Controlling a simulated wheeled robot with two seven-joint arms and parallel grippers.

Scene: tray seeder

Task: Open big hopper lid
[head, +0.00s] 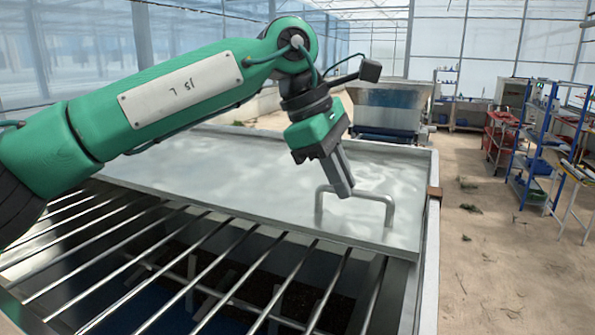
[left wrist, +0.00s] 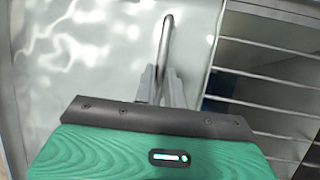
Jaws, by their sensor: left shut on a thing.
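The big hopper lid (head: 240,172) is a flat shiny metal plate over the far part of the hopper. It also shows in the left wrist view (left wrist: 100,45). A bent metal bar handle (head: 383,198) stands up near its right front edge; it also shows in the left wrist view (left wrist: 166,40). My left gripper (head: 344,190) reaches down from above and is shut on the handle's top bar. Its fingers (left wrist: 160,85) sit on both sides of the bar in the left wrist view. My right gripper is in neither view.
The near part of the hopper is uncovered, with a grate of parallel metal bars (head: 215,265) over a dark inside. The hopper's rim (head: 431,240) runs along the right. A blue shelf rack (head: 535,150) stands farther right, past clear floor. Another machine (head: 390,108) stands behind.

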